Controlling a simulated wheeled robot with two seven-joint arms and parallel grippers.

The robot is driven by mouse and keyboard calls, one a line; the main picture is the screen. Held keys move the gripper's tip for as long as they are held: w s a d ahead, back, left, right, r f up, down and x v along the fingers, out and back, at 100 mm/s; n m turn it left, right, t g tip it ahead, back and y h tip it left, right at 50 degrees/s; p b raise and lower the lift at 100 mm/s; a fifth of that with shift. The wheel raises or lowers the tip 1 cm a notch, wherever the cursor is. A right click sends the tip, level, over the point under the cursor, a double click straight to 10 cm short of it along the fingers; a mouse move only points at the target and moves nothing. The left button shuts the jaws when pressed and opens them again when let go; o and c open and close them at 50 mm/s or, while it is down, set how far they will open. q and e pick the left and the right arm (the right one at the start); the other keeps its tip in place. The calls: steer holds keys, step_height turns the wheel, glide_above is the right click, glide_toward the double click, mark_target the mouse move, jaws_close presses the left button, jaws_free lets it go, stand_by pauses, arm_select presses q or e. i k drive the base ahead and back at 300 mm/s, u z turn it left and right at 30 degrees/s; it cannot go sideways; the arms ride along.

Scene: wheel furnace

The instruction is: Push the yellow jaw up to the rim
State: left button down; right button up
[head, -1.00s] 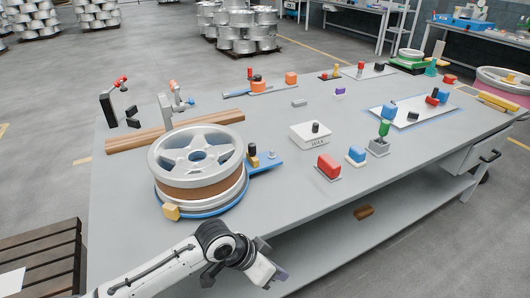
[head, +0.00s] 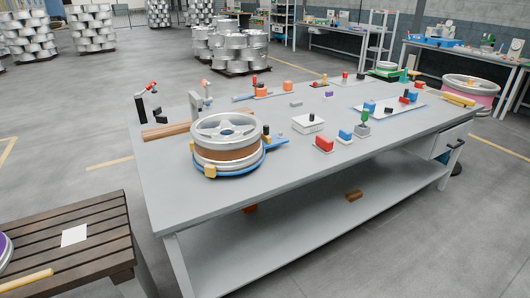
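The yellow jaw (head: 210,171) is a small block at the front left foot of the silver wheel (head: 227,131). The wheel lies flat with a brown band around its side, on a round blue fixture (head: 240,173) with an arm reaching right. The jaw stands close to the wheel's lower rim; I cannot tell whether they touch. A tan and black piece (head: 266,133) stands at the wheel's right side. Neither of my grippers is in view.
The grey workbench (head: 300,185) carries a white box (head: 308,123), a red block (head: 324,142), a blue block (head: 346,135) and a green-topped piece (head: 364,122). A slatted wooden pallet table (head: 75,225) stands at lower left. Floor between them is free.

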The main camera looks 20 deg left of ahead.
mark_target(265, 137)
steer(key=z, duration=1.2)
steer(key=i, duration=1.4)
steer(key=u, duration=0.2)
